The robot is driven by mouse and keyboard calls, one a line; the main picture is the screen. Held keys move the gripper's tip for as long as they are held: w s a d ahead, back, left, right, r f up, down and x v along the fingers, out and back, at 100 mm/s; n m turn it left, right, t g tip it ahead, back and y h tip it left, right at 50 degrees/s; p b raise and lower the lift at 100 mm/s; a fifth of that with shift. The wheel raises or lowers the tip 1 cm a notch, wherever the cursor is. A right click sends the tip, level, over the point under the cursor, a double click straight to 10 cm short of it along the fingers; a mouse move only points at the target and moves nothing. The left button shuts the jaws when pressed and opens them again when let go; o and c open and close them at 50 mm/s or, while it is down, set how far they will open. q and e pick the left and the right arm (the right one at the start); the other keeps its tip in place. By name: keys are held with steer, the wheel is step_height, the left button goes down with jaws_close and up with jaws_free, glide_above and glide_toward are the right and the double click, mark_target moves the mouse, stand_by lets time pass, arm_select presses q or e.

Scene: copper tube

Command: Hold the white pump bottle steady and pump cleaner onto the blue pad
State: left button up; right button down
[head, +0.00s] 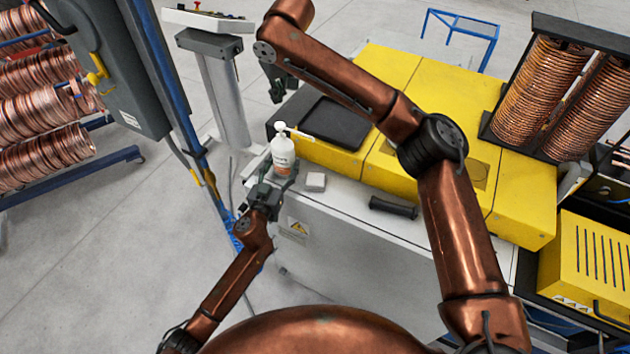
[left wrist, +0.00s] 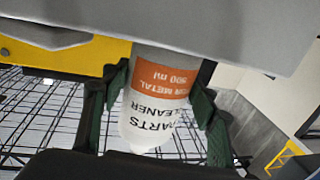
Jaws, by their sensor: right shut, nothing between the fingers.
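The white pump bottle (head: 283,152) with an orange label band stands upright at the left end of the pale bench top, its nozzle pointing right. My left gripper (head: 272,185) is at the bottle's lower part. In the left wrist view its fingers (left wrist: 158,110) lie on both sides of the bottle (left wrist: 155,105), against it. My right gripper (head: 279,88) is shut and empty, above and behind the pump head, apart from it.
A black tray (head: 335,122) sits on the yellow machine (head: 418,85) behind the bottle. A dark cylindrical handle (head: 393,207) lies on the bench top to the right. Copper coils (head: 540,90) stand at the right. A grey control post (head: 222,95) stands behind left.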

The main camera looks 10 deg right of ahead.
arm_select(q)
steer(key=o, duration=0.6)
steer(key=shift+c, duration=0.2)
